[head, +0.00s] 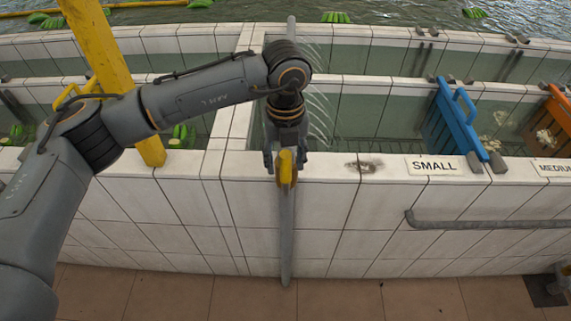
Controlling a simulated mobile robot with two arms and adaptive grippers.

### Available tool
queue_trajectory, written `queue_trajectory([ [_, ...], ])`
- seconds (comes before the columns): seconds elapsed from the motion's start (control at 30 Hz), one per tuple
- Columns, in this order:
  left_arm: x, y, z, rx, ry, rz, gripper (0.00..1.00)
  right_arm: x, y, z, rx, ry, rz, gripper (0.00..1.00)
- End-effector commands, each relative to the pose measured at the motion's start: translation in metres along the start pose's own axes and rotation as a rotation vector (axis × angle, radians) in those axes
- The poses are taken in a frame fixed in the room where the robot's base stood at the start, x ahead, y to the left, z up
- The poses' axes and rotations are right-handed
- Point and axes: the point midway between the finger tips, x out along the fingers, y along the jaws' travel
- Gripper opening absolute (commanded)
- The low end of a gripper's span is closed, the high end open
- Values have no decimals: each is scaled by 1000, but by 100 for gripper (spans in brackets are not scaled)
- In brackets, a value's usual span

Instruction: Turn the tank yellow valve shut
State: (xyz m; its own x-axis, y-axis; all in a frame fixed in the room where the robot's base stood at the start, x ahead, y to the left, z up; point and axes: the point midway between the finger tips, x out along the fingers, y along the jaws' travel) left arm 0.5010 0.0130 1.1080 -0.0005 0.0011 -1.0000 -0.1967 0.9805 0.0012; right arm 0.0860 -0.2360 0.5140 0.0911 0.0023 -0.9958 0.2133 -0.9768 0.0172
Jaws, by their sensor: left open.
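The yellow valve handle (286,168) sits on a grey vertical pipe (287,235) at the front of the tiled tank wall. My left gripper (285,165) is right at the handle, reaching down from above, with its dark fingers on either side of it. The gripper is open. Whether the fingers touch the handle cannot be told. The pipe runs up behind my arm, and thin streams of water (318,100) show beside it over the tank. My right gripper is not in view.
A yellow post (110,70) stands left behind my left arm. A blue gate (455,120) and an orange gate (556,125) stand at the right, near a "SMALL" sign (433,166). A grey rail (480,224) runs along the wall's right front. The brown floor (340,297) in front looks mostly clear.

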Motion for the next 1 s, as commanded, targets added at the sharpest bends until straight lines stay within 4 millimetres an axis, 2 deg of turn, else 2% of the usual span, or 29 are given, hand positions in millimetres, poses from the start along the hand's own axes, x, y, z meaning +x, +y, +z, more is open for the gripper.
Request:
queue_trajectory([
  [0.03, 7, 0, -1, 0, 3, 1, 48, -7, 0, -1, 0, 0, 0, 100],
  [0.13, 22, 0, 0, 1, 2, 0, 48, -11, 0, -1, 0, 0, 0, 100],
  [0.3, 36, 0, 0, 1, 0, -1, 48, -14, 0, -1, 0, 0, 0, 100],
  [0.6, 40, 0, 0, 2, 0, -1, 48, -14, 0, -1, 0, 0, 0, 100],
  [0.63, 40, 0, 0, 2, 0, -1, 46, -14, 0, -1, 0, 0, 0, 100],
  [0.8, 39, 0, 0, 2, 0, -1, 11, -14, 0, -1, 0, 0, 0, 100],
  [0.87, 39, 0, 0, 2, 0, -1, 0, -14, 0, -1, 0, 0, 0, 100],
  [1.0, 39, 0, 0, 2, 0, -2, 0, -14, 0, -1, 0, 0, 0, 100],
])
